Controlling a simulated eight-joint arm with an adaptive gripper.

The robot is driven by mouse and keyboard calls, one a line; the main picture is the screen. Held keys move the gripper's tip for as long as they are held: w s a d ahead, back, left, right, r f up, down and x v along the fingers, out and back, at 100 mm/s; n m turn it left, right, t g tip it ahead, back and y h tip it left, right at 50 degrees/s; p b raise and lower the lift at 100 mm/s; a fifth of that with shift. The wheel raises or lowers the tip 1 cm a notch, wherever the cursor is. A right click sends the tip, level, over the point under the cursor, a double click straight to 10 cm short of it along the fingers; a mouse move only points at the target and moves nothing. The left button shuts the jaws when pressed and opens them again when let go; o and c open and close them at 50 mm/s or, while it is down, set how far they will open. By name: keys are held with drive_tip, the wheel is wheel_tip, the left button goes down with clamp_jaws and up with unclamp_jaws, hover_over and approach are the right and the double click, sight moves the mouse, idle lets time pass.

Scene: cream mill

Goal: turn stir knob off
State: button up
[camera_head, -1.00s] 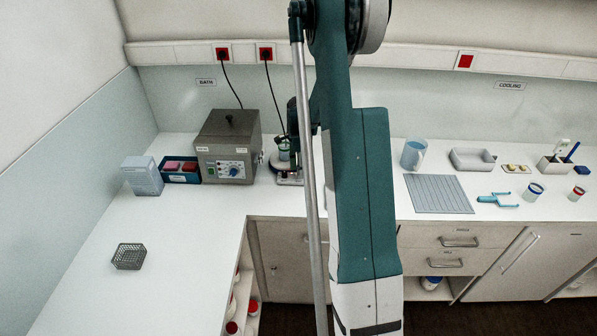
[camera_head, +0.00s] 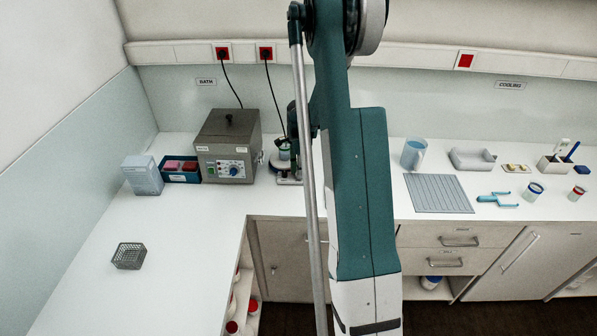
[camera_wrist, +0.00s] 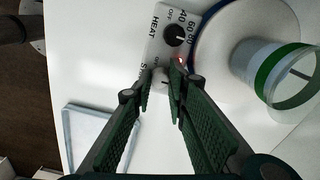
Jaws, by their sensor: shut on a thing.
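The control panel (camera_wrist: 172,35) of the hotplate stirrer shows in the wrist view, with a black heat knob (camera_wrist: 174,36) and a pale stir knob (camera_wrist: 161,78) below its partly covered lettering. My gripper (camera_wrist: 161,72) has its green padded fingers on either side of the stir knob, shut on it. The knob's pointer is too small and covered to read surely. The stirrer (camera_head: 289,177) stands on the counter in the head view, partly behind my arm.
A beaker with a green band (camera_wrist: 278,68) stands on the round plate, right of the panel. A grey bath unit (camera_head: 226,148) stands left of the stirrer. A pale blue-edged tray (camera_wrist: 98,140) lies near the gripper. The left counter is mostly clear.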

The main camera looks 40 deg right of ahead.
drive_tip(key=shift+f+n+b, duration=0.1)
drive_tip(key=shift+n+b, duration=0.25)
drive_tip(key=shift+n, duration=0.05)
drive_tip(key=shift+n+b, duration=0.8)
drive_tip(key=shift+b, duration=0.05)
drive_tip(key=n+b, duration=0.2)
drive_tip(key=n, duration=0.1)
drive_tip(key=shift+b, duration=0.3)
drive_tip(key=n+b, duration=0.3)
drive_tip(key=n, duration=0.3)
drive_tip(key=shift+n, duration=0.3)
drive_tip(key=n+b, duration=0.2)
drive_tip(key=n, duration=0.4)
drive_tip(key=shift+b, duration=0.4)
drive_tip(key=n+b, duration=0.1)
drive_tip(key=n, duration=0.5)
drive_tip(key=shift+w, duration=0.1)
drive_tip(key=o, duration=0.9)
